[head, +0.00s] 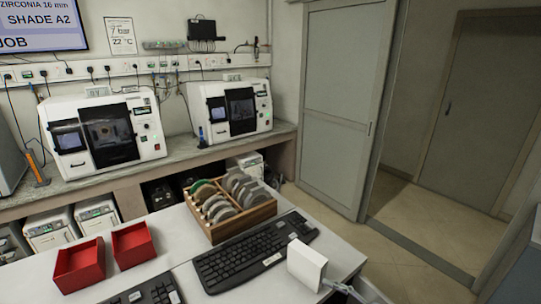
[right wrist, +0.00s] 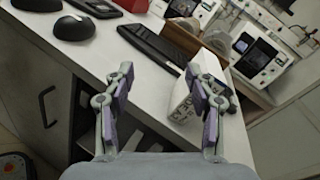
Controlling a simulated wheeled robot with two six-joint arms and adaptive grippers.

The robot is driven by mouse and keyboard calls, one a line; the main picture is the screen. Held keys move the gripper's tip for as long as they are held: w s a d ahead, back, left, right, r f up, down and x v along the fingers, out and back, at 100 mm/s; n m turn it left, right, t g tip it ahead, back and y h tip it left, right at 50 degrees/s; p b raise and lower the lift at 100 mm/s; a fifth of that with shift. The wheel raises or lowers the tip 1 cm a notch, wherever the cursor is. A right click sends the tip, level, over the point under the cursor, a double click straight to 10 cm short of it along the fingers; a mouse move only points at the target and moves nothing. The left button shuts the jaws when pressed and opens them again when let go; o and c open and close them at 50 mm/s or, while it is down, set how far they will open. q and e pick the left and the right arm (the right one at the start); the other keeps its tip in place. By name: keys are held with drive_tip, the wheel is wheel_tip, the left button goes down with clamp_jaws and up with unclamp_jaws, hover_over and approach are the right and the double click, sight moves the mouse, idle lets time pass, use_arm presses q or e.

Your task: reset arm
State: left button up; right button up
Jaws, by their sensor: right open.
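My right gripper (right wrist: 160,78) is open, its two purple-padded fingers spread wide with nothing gripped between them. A white box-like object (right wrist: 182,100) shows just beyond and partly behind its right finger. In the head view a white block (head: 307,264) stands at the table's front right, and a grey piece, likely of my right arm, shows beside it at the lower edge. The wooden blank rack (head: 245,226) holds several grey discs and one green-edged disc; part of it shows in the right wrist view (right wrist: 180,38). My left gripper is not in view.
The white table (head: 180,252) holds two red bins (head: 80,268), (head: 134,246) and a black keyboard (head: 252,252). Two milling machines (head: 103,133), (head: 230,110) stand on the back bench. Two dark mice (right wrist: 74,27) lie near the table edge. Open floor lies at right.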

drive_tip(key=s+a+f+n+g+h, duration=0.45)
drive_tip(key=s+f+n, duration=0.4)
drive_tip(key=n, duration=0.65)
drive_tip(key=s+d+f+n+g+h, duration=0.1)
drive_tip(key=s+d+f+n+h, duration=0.15)
drive_tip(key=d+h, duration=0.35)
drive_tip(key=s+d+f+n+g+h, duration=0.1)
drive_tip(key=d+f+n+h, duration=0.3)
drive_tip(key=d, duration=0.3)
wheel_tip(320, 180, down, 26)
drive_tip(key=s+d+f+m+g+b, duration=0.1)
drive_tip(key=s+d+b, duration=0.1)
drive_tip(key=d+b, duration=0.1)
drive_tip(key=s+d+f+g+b, duration=0.1)
drive_tip(key=s+f, duration=1.7)
drive_tip(key=s, duration=0.1)
drive_tip(key=shift+f+g, duration=0.1)
drive_tip(key=shift+g, duration=0.15)
